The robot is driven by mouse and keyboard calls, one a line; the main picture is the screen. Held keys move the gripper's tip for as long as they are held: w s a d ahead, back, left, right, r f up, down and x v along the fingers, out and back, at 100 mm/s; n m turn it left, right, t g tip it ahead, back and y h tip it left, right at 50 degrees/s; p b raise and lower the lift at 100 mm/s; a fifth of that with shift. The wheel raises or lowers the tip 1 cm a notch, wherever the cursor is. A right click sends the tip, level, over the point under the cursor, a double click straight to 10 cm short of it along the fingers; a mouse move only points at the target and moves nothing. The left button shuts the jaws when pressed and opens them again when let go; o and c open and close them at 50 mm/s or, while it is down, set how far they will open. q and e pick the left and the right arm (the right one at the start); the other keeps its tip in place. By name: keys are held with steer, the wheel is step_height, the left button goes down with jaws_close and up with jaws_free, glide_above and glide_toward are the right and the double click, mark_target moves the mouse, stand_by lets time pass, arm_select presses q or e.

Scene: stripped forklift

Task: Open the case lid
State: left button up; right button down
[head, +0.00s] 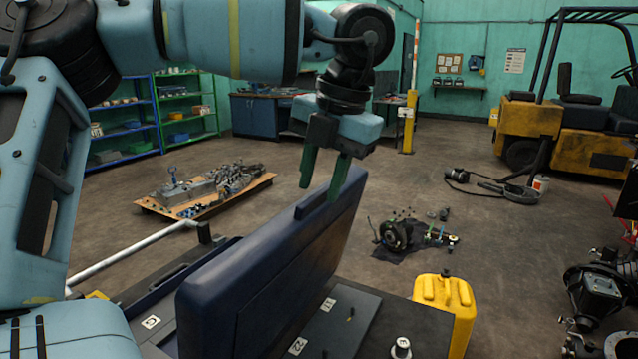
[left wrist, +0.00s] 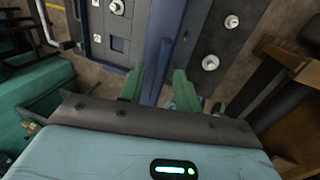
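The dark blue case lid (head: 270,265) stands raised and tilted, with its hinge side down and a handle (head: 313,203) on its top edge. My left gripper (head: 322,190) comes down from above at the lid's far upper edge, with its two green fingers apart. In the left wrist view the lid's blue edge (left wrist: 157,62) runs between the spread fingers of my left gripper (left wrist: 157,84); I cannot tell whether they touch it. The open case (head: 150,310) shows left of the lid, with a grey panel on the right. My right gripper is not in view.
A yellow canister (head: 443,305) stands right of the case. A silver cart rail (head: 135,257) is at the left. Engine parts lie on a board (head: 215,200), other parts on a dark cloth (head: 405,245). A yellow forklift (head: 560,120) stands at the back right.

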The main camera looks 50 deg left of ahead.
arm_select(q)
steer(key=shift+a+f, duration=0.15)
steer(key=shift+f, duration=0.55)
jaws_close()
